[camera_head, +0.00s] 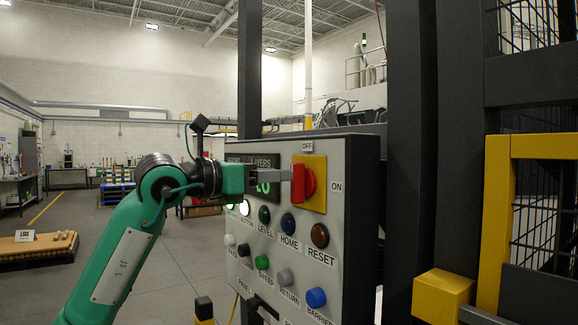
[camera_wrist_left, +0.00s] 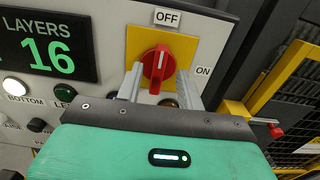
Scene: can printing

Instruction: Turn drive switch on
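The drive switch is a red rotary knob (camera_head: 309,184) on a yellow square plate (camera_head: 316,200), at the upper right of the grey control panel (camera_head: 353,190). In the left wrist view the knob (camera_wrist_left: 158,66) has its raised grip close to upright, toward the OFF label (camera_wrist_left: 167,17); the ON label (camera_wrist_left: 203,71) is to its right. My left gripper (camera_head: 296,184) reaches in from the left. In the left wrist view its two fingers (camera_wrist_left: 160,88) are spread on either side of the knob's lower part, with gaps beside the raised grip. My right gripper is out of view.
Several round buttons sit below the switch, including the brown RESET button (camera_head: 320,235). A display (camera_wrist_left: 48,45) reading LAYERS 16 is to the left. Dark posts and a yellow frame (camera_head: 497,220) stand close on the right. Open floor lies to the left.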

